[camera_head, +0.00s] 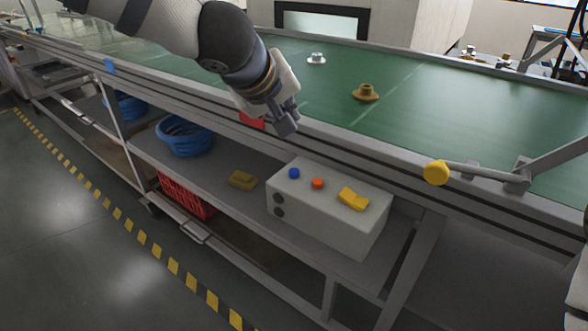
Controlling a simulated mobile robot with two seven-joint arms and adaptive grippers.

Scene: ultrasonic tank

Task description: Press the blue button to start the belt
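The blue button (294,173) is a small round knob on top of a light grey control box (325,225), at its left end. An orange-red button (317,184) and a yellow switch (353,199) sit to its right on the same top face. The box stands on the shelf under the belt. My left gripper (286,126) points down at the belt's front rail, above the blue button in the picture and apart from it. Its fingers look closed together, with nothing visible between them. My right gripper is out of view.
The green belt (440,105) carries a brown hat-shaped part (366,93) and a white one (316,58). A yellow-ended bar (436,173) juts over the rail at right.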

